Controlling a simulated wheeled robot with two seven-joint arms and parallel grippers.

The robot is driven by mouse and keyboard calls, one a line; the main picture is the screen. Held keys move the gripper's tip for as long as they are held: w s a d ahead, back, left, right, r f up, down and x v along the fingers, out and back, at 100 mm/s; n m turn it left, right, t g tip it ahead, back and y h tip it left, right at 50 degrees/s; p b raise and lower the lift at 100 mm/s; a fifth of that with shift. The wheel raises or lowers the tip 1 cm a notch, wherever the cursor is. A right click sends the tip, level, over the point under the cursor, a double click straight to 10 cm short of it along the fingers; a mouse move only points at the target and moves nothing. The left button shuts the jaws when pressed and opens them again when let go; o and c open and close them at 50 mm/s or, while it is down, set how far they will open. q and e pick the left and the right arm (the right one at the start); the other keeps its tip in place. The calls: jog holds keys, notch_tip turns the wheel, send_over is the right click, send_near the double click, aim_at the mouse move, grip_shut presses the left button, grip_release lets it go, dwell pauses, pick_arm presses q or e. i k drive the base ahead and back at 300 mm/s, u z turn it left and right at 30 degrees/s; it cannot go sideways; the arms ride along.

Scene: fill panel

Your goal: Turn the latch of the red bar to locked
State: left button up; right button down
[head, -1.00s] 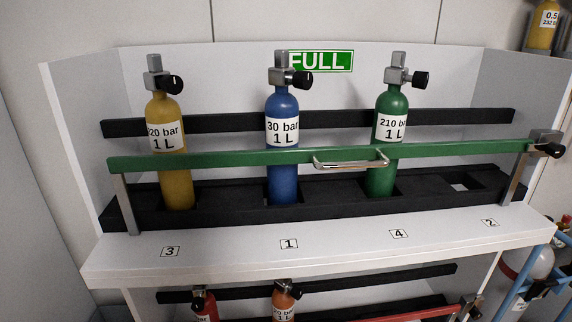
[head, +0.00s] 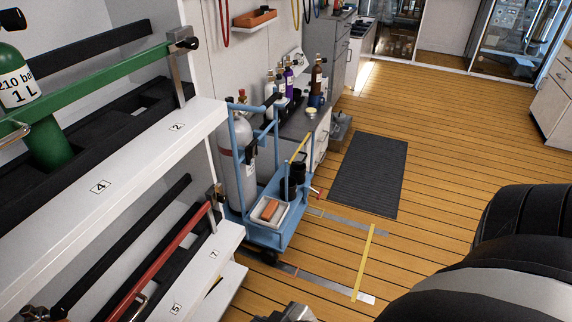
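The red bar (head: 168,255) runs along the front of the lower shelf at the left, slanting from the bottom edge up to a metal post. Its latch (head: 216,191), with a small dark knob, is at the far end of the bar. It is too small to tell which way it is turned. A dark, rounded part of my own arm (head: 500,275) fills the lower right.
Above is the shelf's green bar (head: 100,85) with a green cylinder (head: 45,140). A blue trolley (head: 270,232) with a grey cylinder stands just right of the shelves. A dark mat (head: 368,175) lies on the wooden floor, which is largely clear.

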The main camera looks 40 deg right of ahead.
aim_at(220, 198)
jog(key=z, duration=1)
jog(key=i, duration=1.2)
jog(key=u, duration=0.35)
